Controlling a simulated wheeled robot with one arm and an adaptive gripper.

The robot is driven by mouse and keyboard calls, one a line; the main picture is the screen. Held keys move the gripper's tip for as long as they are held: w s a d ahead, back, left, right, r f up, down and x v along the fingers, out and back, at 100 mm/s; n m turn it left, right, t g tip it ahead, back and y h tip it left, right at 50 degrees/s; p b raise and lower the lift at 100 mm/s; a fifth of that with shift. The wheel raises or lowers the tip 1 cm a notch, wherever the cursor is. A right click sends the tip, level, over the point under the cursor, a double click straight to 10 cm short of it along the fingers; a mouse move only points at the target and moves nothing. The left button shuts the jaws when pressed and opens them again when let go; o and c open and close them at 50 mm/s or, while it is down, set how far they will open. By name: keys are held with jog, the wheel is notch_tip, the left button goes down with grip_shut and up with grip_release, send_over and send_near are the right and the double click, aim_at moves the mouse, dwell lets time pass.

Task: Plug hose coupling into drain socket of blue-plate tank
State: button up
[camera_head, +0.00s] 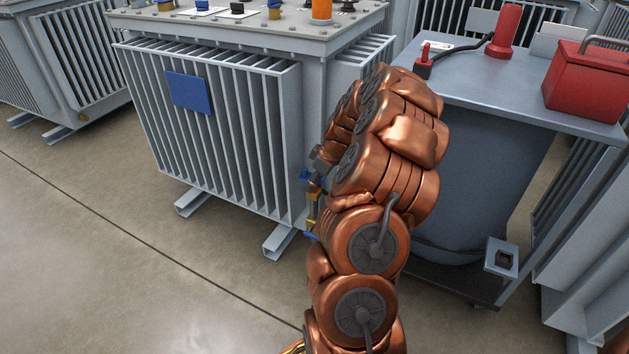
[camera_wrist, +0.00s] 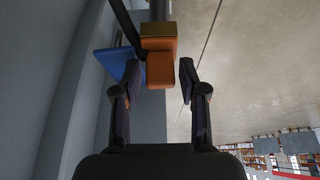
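The blue-plate tank is a grey finned transformer (camera_head: 225,130) at left centre in the head view, with a blue plate (camera_head: 190,92) on its fins. Small blue and yellow fittings (camera_head: 312,196) show at its lower right, partly behind my copper arm. In the wrist view, an orange block (camera_wrist: 160,71) with a yellow-brown part (camera_wrist: 158,44) lies between the fingertips of my gripper (camera_wrist: 160,82). Thin gaps show beside the block, so the gripper looks open around it. A blue piece (camera_wrist: 118,61) is left of it. I cannot tell which part is coupling or socket.
A grey cart (camera_head: 470,170) stands right of my arm, with a red lamp (camera_head: 503,30) and a red box (camera_head: 590,80) on top. A small grey socket box (camera_head: 501,257) sits low on it. More transformers surround it. The floor (camera_head: 110,240) at front left is clear.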

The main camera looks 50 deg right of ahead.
jog(key=shift+o, duration=1.1)
jog(key=v, duration=1.2)
